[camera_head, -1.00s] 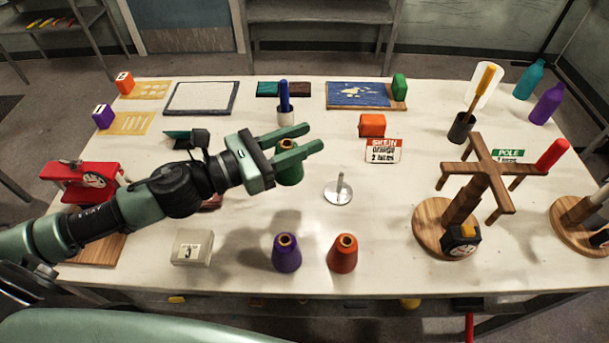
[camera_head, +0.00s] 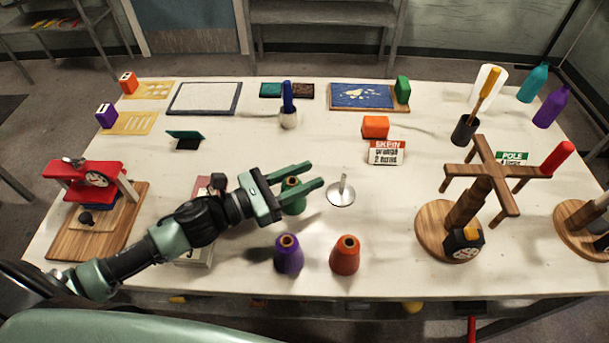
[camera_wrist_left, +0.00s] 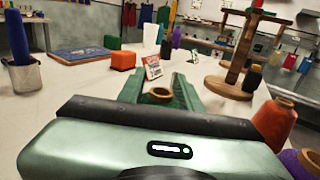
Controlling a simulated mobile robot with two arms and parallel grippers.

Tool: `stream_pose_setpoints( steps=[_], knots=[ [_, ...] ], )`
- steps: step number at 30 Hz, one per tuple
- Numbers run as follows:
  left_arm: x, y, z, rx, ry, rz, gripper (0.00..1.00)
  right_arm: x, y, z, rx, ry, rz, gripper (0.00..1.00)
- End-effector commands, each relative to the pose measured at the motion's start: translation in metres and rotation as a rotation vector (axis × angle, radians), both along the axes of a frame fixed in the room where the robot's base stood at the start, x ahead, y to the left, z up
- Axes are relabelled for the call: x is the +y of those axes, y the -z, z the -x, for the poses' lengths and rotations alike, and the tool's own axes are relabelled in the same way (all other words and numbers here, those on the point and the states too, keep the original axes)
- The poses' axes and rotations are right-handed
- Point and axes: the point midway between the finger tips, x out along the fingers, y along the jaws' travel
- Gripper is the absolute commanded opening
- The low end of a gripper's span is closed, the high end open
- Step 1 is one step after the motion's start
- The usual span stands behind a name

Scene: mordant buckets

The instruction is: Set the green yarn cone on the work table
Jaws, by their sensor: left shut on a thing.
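The green yarn cone (camera_head: 293,205) is between the fingers of my left gripper (camera_head: 297,184), which is shut on it. In the head view it is low over the work table (camera_head: 330,120), left of the metal spindle on a round base. I cannot tell whether its base touches the table. In the left wrist view the cone's brown top (camera_wrist_left: 160,95) shows between the fingers; its lower part is hidden. My right gripper does not show.
A purple cone (camera_head: 288,256) and an orange cone (camera_head: 345,256) stand just in front. The spindle (camera_head: 341,192) is close on the right. A wooden skein winder (camera_head: 465,215) stands further right.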

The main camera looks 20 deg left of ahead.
Motion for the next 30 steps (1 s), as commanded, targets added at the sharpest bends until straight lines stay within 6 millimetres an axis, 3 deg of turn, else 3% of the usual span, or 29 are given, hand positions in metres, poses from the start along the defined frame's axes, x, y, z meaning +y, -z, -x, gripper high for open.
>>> stream_pose_setpoints(
  steps=[2, 3, 5, 17, 30],
  knots=[
    [0.0, 0.003, 0.0, -0.001, 0.0, 0.001, 0.0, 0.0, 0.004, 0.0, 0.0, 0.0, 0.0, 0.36],
    [0.0, 0.003, 0.0, 0.0, 0.0, 0.0, 0.4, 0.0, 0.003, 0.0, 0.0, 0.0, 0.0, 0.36],
    [0.0, 0.002, 0.0, 0.0, 0.0, 0.0, 0.57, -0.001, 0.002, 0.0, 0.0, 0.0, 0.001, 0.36],
    [0.0, -0.003, 0.0, 0.001, 0.0, -0.001, 0.57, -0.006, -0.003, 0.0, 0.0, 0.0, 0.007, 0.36],
    [0.044, 0.004, 0.047, 0.004, 0.0, -0.003, 0.57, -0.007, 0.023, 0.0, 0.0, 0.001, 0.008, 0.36]
  ],
)
